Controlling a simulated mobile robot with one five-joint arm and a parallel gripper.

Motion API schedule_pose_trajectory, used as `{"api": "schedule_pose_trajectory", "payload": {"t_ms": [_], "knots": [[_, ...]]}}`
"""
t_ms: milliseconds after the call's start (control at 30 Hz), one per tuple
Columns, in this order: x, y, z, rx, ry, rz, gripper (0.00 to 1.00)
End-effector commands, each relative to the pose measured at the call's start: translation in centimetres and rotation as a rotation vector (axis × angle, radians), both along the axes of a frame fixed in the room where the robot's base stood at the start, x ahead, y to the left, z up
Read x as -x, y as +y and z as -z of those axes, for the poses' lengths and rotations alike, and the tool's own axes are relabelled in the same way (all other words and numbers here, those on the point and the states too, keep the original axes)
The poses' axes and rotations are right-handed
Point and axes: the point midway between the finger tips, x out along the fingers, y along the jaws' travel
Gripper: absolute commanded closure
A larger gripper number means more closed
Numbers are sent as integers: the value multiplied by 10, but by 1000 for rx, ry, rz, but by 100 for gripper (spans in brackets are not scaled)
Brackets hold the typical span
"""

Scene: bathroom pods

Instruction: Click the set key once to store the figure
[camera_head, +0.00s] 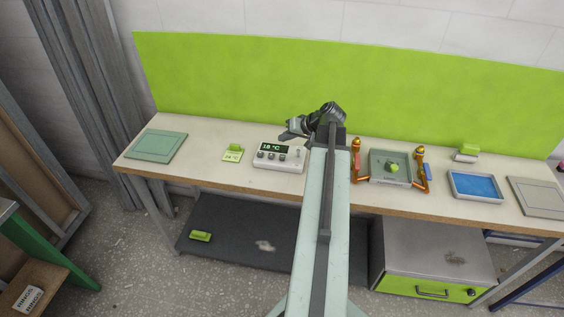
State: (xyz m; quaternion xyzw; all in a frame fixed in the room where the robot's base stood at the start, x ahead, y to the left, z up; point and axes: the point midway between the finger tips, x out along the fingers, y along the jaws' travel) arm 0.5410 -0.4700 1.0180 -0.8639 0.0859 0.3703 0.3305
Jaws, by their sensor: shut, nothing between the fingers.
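A white control box (290,167) sits on the bench, with a dark display (270,147) that reads 18 °C. Several small dark keys (271,156) lie in a row under the display. Their labels are too small to read, so I cannot tell which is the set key. A small card (232,156) with a green clip, reading 24 °C, stands just left of the box. My gripper (286,134) is shut and empty. It points left and shows just above the back edge of the box in the picture, apart from the keys.
A green mat (157,146) lies at the left of the bench (205,170). Right of my arm are a grey tray (376,178) between orange posts, a blue-filled tray (474,186) and a grey panel (540,200). A green board (230,75) stands behind.

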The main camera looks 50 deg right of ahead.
Motion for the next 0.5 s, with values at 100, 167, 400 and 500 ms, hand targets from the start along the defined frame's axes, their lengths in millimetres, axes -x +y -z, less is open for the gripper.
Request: {"api": "schedule_pose_trajectory", "payload": {"t_ms": [100,167,400,500], "knots": [[0,0,27,0,0,0,100],[0,0,36,0,0,0,100],[0,0,61,0,1,1,100],[1,0,61,0,1,1,100]]}}
